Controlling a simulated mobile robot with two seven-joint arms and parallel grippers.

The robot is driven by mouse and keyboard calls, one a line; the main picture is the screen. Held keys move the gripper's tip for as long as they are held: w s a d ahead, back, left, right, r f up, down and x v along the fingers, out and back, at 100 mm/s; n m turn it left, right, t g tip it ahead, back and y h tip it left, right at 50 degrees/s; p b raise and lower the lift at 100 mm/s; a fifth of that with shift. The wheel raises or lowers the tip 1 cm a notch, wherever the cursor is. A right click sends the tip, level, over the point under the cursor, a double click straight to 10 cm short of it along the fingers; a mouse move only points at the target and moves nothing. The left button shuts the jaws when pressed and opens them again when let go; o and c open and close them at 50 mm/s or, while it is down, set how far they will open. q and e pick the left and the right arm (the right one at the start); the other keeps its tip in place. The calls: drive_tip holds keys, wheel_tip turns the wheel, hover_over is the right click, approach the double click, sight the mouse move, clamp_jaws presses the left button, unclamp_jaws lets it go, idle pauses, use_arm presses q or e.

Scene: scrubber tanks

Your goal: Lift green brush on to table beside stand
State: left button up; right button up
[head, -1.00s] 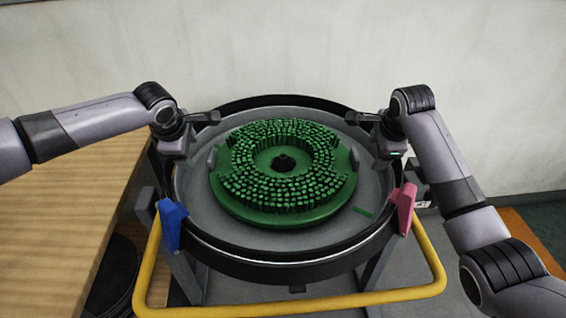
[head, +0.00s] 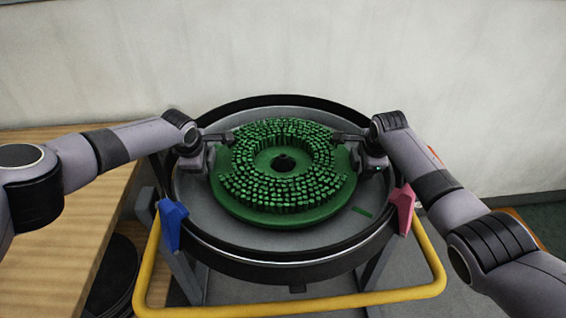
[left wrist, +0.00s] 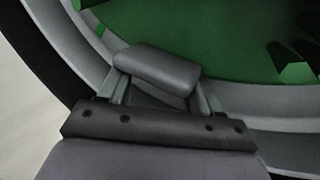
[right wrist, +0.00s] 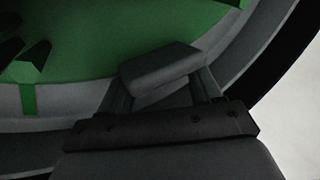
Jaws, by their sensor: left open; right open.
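The green brush (head: 284,212) is a round disc with a ring of bristles facing up and a dark centre hole. It lies in the grey bowl of the round, black-rimmed stand (head: 290,252). My left gripper (head: 217,148) is open at the brush's left edge. My right gripper (head: 353,148) is open at its right edge. I cannot tell whether the fingers touch the brush. In the left wrist view, a grey finger pad (left wrist: 157,70) lies close to the green disc (left wrist: 190,35); the right wrist view shows a similar pad (right wrist: 160,68). The wooden table (head: 70,220) is left of the stand.
A blue lever (head: 171,224) and a pink lever (head: 405,208) rise at the stand's front rim. A yellow rail (head: 290,305) runs around the front. A pale wall stands close behind. The visible table top is bare apart from my left arm over it.

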use_arm(q)
drive_tip(key=shift+d, duration=0.25)
use_arm(e)
drive_tip(key=shift+a, duration=0.3)
